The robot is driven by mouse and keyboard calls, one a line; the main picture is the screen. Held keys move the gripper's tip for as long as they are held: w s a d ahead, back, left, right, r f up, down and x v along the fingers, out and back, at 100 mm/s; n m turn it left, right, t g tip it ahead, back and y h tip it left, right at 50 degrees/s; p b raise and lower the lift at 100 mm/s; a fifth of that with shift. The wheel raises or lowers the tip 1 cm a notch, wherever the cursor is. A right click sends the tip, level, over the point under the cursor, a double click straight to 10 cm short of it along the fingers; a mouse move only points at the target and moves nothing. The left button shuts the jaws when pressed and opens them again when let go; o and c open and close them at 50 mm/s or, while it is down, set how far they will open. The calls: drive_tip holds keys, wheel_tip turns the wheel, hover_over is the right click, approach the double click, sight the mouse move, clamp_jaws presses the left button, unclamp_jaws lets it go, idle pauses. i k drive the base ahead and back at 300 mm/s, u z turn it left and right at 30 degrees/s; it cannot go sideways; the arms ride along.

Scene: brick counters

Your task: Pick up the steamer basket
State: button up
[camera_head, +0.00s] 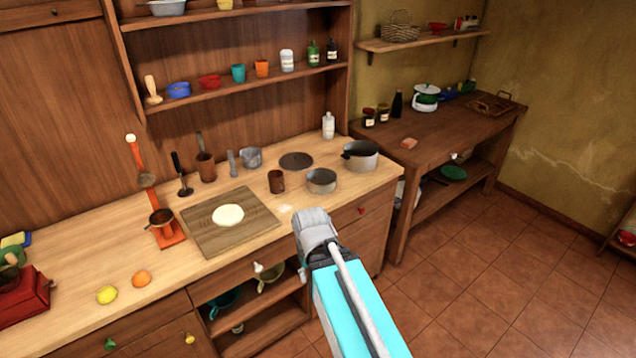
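I cannot tell for certain which thing is the steamer basket. A round, open grey metal vessel (321,181) stands upright on the wooden counter, left of a larger grey pot (360,156).
A dark flat lid (296,161) and a brown mug (276,181) are close to the metal vessel. A wooden board (205,238) with pale dough (228,215) lies left. A white bottle (328,125) stands behind. Open tiled floor (480,290) is at the right.

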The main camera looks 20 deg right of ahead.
sight(323, 175)
drive_tip(key=u, duration=0.05)
drive_tip(key=i, duration=0.95)
drive_tip(key=z, duration=0.05)
